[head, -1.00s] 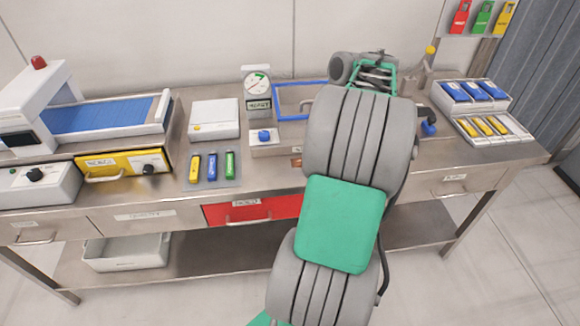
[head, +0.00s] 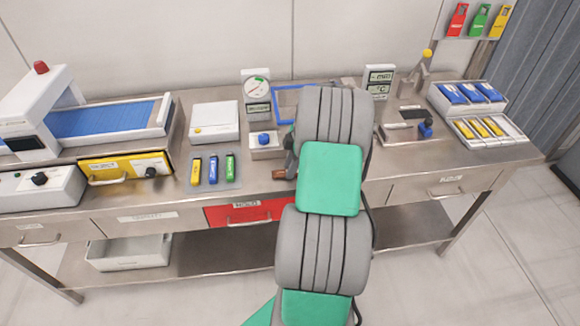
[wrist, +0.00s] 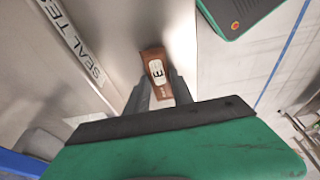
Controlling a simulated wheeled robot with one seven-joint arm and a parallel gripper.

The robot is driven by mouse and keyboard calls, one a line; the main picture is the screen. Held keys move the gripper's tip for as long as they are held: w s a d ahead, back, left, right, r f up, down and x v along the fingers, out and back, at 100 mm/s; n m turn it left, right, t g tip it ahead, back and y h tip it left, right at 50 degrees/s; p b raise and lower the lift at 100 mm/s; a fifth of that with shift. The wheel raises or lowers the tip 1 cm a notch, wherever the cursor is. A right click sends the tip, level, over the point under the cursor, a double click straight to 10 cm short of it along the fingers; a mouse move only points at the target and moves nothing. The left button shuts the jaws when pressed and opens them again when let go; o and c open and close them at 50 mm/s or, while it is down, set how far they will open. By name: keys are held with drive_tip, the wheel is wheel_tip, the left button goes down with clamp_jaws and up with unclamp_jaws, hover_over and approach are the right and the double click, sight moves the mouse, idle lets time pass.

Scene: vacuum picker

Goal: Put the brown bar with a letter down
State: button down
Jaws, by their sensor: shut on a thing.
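The brown bar (wrist: 156,72) shows in the wrist view, with a white label bearing a dark letter that looks like an E turned sideways. My gripper (wrist: 160,92) is shut on the bar, which sticks out past the fingertips. In the head view, a small brown end, seemingly the bar (head: 279,174), shows left of my arm by the table's front edge. My arm hides most of the gripper there. I cannot tell whether the bar touches a surface.
A red drawer front (head: 248,212) is below the table's front edge. Yellow, blue and green sticks (head: 213,168) lie to the left. A box with a blue knob (head: 265,142) stands behind. A tray with yellow bars (head: 486,128) is at the right.

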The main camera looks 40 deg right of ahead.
drive_tip(key=c, duration=1.1)
unclamp_jaws()
drive_tip(key=v, duration=1.2)
drive_tip(key=w+a+r+m, duration=0.2)
drive_tip(key=w+a+r, duration=0.15)
drive_tip(key=a, duration=0.55)
drive_tip(key=s+a+r+m+t+h, duration=0.1)
drive_tip(key=s+a+m, duration=0.2)
drive_tip(key=a, duration=0.8)
drive_tip(key=s+a+r+m+h, duration=0.1)
drive_tip(key=s+a+r+m, duration=0.15)
drive_tip(key=a, duration=0.75)
drive_tip(key=s+a+f+m+t, duration=0.1)
drive_tip(key=s+a+f+m, duration=0.2)
drive_tip(key=s+a, duration=0.1)
drive_tip(key=shift+s+f, duration=0.3)
drive_tip(key=shift+s, duration=0.6)
drive_tip(key=shift+a+m, duration=0.2)
drive_tip(key=shift+m, duration=0.05)
